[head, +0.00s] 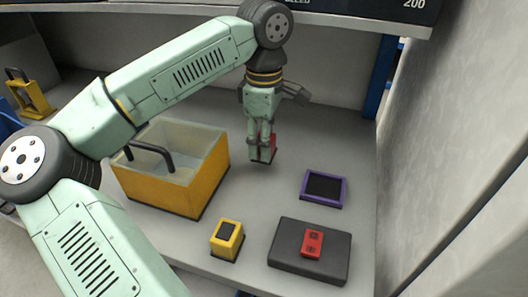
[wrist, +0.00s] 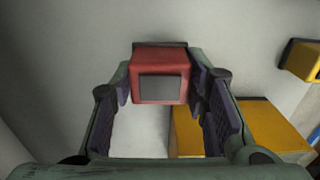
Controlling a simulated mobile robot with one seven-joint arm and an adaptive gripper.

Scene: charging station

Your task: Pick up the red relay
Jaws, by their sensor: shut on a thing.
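The red relay (wrist: 160,60), a red block with a grey square panel, is between the finger pads of my gripper (wrist: 161,88) in the wrist view. In the head view my gripper (head: 262,152) points down and is shut on the relay. Only a red edge of the relay (head: 273,144) shows there, behind the fingers. It is low, right of the yellow bin. I cannot tell whether its base touches the grey bench top (head: 310,140).
The yellow bin (head: 207,182) with a dark handle stands left of my gripper. A yellow block (head: 226,240), a purple-framed square (head: 324,188) and a dark pad (head: 285,255) bearing a red piece (head: 312,243) are nearer. A wall (head: 450,130) rises at right.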

